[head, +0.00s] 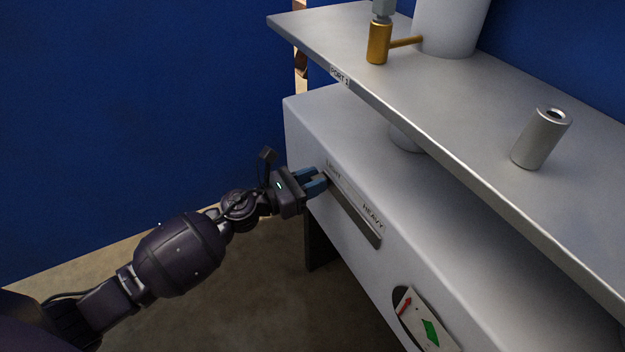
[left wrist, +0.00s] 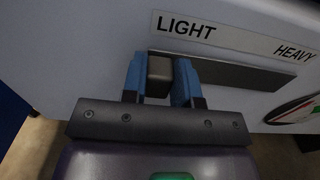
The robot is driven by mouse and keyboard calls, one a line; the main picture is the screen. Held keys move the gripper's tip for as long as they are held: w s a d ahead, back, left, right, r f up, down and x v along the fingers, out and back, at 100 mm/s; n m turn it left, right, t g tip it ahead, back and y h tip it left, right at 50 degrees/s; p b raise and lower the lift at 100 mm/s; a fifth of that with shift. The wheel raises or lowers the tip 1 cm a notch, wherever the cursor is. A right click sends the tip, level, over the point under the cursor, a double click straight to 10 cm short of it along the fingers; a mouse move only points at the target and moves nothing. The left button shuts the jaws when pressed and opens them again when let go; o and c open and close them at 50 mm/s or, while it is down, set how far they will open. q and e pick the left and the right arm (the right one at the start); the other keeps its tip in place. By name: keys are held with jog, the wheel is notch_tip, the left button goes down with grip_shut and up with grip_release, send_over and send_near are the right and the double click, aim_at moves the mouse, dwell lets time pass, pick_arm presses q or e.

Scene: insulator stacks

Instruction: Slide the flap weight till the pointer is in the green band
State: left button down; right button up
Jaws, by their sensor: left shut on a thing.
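The flap weight (left wrist: 160,72) is a small grey block at the LIGHT end of a dark slot (head: 355,218) in the white cabinet's front. My left gripper (head: 318,182) is shut on it, with one blue finger on each side in the left wrist view (left wrist: 160,85). In the head view the fingers hide the weight. The gauge (head: 418,318) is lower right on the same front, with a red pointer (head: 404,304) and a green band (head: 430,332). The pointer is apart from the green band, to its upper left. My right gripper is not in view.
A grey shelf (head: 440,110) marked PORT 1 overhangs the cabinet (head: 310,115). On it stand a grey cylinder (head: 541,140) and a brass fitting (head: 378,44) joined to a white column (head: 450,25). The slot is free towards its HEAVY end.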

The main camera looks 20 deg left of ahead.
pick_arm(q)
jog(key=shift+s+d+r+p, duration=0.2)
jog(key=shift+s+d+p, duration=0.15)
jog(key=shift+s+d, duration=0.45)
jog(key=shift+s+d+f, duration=0.15)
jog(key=shift+s+d, duration=0.15)
jog(key=shift+d, duration=0.3)
jog(key=c, duration=0.9)
grip_release()
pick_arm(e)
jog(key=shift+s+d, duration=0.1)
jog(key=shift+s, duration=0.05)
pick_arm(q)
jog(key=shift+a, duration=0.1)
send_near(334, 186)
jog(key=shift+v, duration=2.05)
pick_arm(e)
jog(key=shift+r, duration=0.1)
pick_arm(q)
jog(key=shift+s, duration=0.1)
